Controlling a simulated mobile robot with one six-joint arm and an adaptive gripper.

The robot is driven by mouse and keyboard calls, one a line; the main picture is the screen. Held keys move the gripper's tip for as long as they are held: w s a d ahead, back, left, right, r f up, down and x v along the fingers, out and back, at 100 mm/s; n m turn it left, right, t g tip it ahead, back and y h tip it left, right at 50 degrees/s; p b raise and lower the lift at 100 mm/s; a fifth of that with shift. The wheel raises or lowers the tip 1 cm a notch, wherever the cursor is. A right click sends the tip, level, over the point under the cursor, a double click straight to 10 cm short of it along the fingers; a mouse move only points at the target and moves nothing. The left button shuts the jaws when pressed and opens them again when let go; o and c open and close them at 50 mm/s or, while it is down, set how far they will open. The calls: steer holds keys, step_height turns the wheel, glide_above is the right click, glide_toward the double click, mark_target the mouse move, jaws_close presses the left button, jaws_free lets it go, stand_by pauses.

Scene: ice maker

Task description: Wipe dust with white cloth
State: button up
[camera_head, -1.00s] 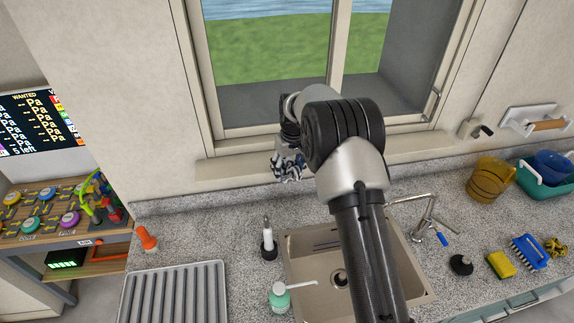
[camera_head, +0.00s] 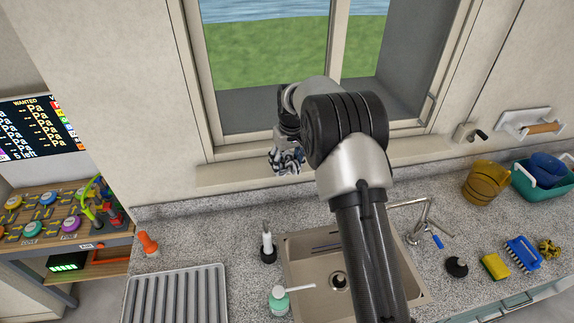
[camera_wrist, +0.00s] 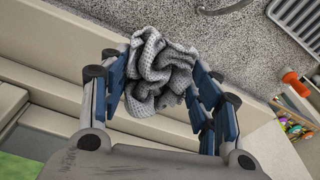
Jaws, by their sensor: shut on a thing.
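A crumpled white-grey knit cloth (camera_wrist: 160,72) is gripped between the blue-padded fingers of my gripper (camera_wrist: 158,85) in the wrist view. The cloth bulges out past the fingertips. In the head view my gripper (camera_head: 288,158) is small and partly hidden by my arm, with the cloth (camera_head: 284,166) in it. It appears in front of the window sill (camera_head: 235,172); I cannot tell whether the cloth touches the sill. No dust can be made out in either view.
Below is a granite counter (camera_head: 200,211) with a sink (camera_head: 310,270), faucet (camera_head: 424,225), soap bottle (camera_head: 279,299) and drying rack (camera_head: 175,295). A sponge (camera_head: 495,266), brush (camera_head: 524,254) and yellow jug (camera_head: 484,184) stand right. The window (camera_head: 290,65) is behind the sill.

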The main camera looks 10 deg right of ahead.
steer(key=shift+r, duration=0.4)
steer(key=shift+r+p, duration=1)
steer(key=shift+r, duration=0.55)
steer(key=shift+f, duration=0.15)
